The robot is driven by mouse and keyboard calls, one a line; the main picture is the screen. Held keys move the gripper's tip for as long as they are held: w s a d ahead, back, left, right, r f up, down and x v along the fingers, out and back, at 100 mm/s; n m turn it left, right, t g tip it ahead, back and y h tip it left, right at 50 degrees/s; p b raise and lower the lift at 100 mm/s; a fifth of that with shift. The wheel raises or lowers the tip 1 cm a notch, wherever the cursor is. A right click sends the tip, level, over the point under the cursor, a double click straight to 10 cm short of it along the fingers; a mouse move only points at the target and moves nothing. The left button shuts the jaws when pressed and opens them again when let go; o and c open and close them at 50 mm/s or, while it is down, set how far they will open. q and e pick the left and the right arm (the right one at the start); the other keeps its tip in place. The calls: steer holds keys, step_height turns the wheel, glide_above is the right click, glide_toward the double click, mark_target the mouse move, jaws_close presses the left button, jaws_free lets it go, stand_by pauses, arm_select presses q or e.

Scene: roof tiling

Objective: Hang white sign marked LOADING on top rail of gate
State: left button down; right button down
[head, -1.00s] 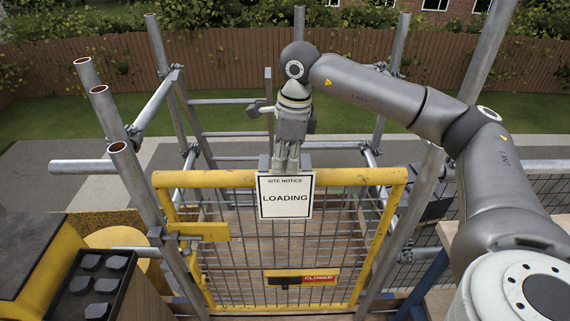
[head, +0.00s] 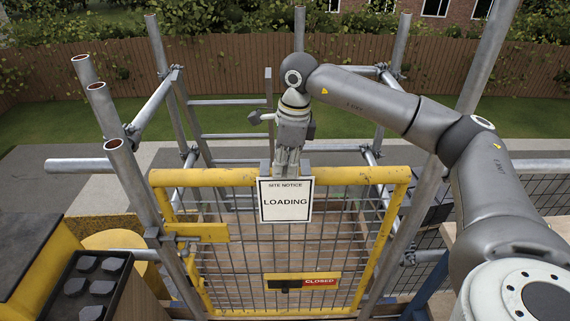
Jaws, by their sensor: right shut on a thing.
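The white sign (head: 286,201) marked SITE NOTICE and LOADING faces me in front of the yellow gate (head: 346,176). Its upper edge is at about the height of the gate's top rail, and it covers the middle of that rail. Two grey hook pieces show at its top corners; I cannot tell whether they rest on the rail. My right gripper (head: 287,165) points down just above the sign and is shut on it, with its fingertips behind the sign's upper edge. My left gripper is not in view.
A red and black CLOSED slide (head: 320,281) sits lower on the gate. Scaffold tubes (head: 135,185) stand on both sides of the gate. A black tray (head: 95,285) with several dark lumps is at the lower left. A wooden fence (head: 230,65) runs behind.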

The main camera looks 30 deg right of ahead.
stand_by(0.3)
steer(key=c, duration=1.5)
jaws_free()
steer(key=shift+o, duration=0.2)
